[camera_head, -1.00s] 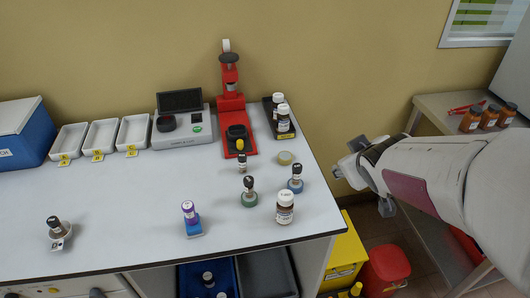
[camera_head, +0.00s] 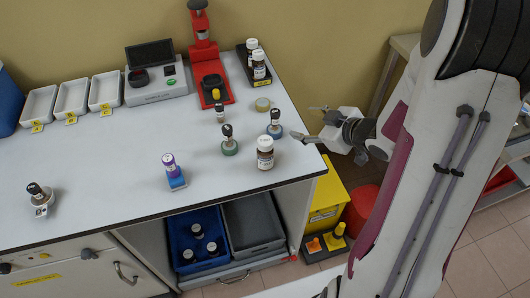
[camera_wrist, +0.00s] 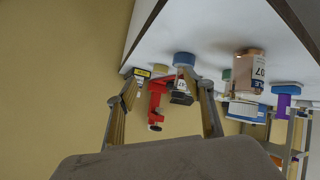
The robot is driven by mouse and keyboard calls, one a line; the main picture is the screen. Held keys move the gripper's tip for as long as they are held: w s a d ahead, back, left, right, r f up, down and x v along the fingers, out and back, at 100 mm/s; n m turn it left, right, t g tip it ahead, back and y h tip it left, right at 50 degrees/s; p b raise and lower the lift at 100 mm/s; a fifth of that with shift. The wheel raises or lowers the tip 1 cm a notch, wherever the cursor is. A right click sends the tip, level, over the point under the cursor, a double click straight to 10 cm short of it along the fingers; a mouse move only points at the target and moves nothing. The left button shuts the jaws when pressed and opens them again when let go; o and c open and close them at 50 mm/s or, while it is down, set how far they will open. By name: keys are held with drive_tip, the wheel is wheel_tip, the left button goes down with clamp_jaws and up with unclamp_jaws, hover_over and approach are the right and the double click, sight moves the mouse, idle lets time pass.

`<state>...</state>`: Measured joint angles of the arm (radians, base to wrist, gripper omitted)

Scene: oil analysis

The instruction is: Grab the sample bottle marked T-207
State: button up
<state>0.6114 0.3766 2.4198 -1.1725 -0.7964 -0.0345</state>
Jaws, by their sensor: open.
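A brown bottle with a white cap (camera_head: 265,152) stands upright near the table's front right corner. In the wrist view, which is upside down, this bottle (camera_wrist: 250,72) is right of my fingers, and its label shows "07"; the rest is not readable. My gripper (camera_head: 312,124) is open and empty, just beyond the table's right edge, to the right of the bottle and apart from it. In the wrist view my gripper (camera_wrist: 165,88) has its two fingers spread, with a small dark-capped vial on a blue base (camera_wrist: 184,59) seen beyond them.
Vials on a blue base (camera_head: 274,132) and a green base (camera_head: 230,148) stand close to the bottle. A tape roll (camera_head: 263,104) lies behind. Two more white-capped bottles (camera_head: 259,67) stand in a dark tray at the back.

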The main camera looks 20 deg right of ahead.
sight(265, 154)
drive_tip(key=s+a+f+y, duration=0.2)
drive_tip(key=y, duration=0.1)
drive_tip(key=s+a+f+y, duration=0.1)
drive_tip(key=a+y, duration=0.1)
drive_tip(key=shift+s+a+f+n, duration=0.1)
drive_tip(key=shift+s+f+n, duration=0.05)
drive_tip(key=shift+s+n, duration=0.25)
drive_tip(key=s+a+y, duration=0.1)
drive_tip(key=s+a+r+t+y, duration=0.1)
drive_tip(key=s, duration=0.1)
drive_tip(key=s+y, duration=0.2)
drive_tip(key=shift+a+r+t, duration=0.4)
drive_tip(key=shift+s+a+r, duration=0.1)
drive_tip(key=shift+s+r, duration=0.15)
drive_tip(key=shift+s, duration=0.05)
drive_tip(key=shift+w+a, duration=0.1)
drive_tip(key=shift+x, duration=1.2)
drive_tip(key=shift+w+a, duration=0.1)
drive_tip(key=shift+a, duration=0.05)
